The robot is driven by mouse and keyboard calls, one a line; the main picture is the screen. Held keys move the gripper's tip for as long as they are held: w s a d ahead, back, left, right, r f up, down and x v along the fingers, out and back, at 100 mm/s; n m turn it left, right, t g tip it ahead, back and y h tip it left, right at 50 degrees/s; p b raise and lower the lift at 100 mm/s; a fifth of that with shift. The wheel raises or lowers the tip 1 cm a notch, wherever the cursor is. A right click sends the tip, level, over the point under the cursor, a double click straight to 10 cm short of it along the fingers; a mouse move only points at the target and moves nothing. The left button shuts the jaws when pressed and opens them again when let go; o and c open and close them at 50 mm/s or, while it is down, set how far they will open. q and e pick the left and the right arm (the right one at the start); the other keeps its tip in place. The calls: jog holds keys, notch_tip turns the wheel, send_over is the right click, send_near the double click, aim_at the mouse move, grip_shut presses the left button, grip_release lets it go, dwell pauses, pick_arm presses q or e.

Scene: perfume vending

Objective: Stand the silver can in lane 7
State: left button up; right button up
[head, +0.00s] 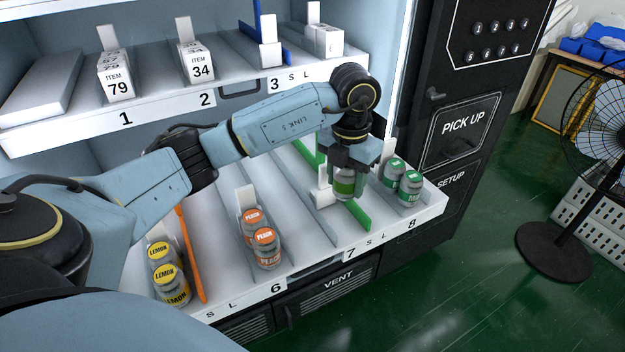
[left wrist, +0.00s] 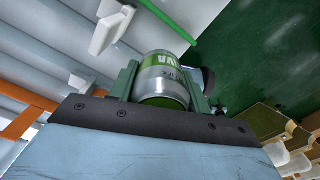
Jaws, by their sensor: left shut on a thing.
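The silver can (head: 344,188), with a green label band, is held in my left gripper (head: 346,180), which reaches in from the left over the lower shelf. The can is near the green divider (head: 355,215) at the right side of lane 7 (head: 322,222). The left wrist view also shows the can (left wrist: 163,75) between the two green fingers of the gripper (left wrist: 162,88). Whether the can's base touches the shelf cannot be told. A white pusher (head: 324,186) stands just left of the can. My right gripper is not in view.
Green-topped cans (head: 410,188) stand in lane 8, right of the green divider. Orange-topped cans (head: 267,250) stand in lane 6, and lemon cans (head: 172,287) stand farther left beside an orange divider (head: 190,255). The upper shelf (head: 160,120) is above. Lane 7's front is clear.

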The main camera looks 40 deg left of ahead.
pick_arm(q)
jog(key=shift+a+f+n, duration=0.15)
jog(key=shift+n, duration=0.15)
notch_tip(320, 180, down, 10)
jog(key=shift+r+b, duration=0.25)
jog(key=shift+b, duration=0.15)
jog(key=shift+f, duration=0.15)
jog(key=o, duration=1.1)
jog(key=shift+c, duration=0.2)
notch_tip(320, 180, up, 12)
jog(key=shift+r+p, duration=0.2)
jog(key=shift+p, duration=0.25)
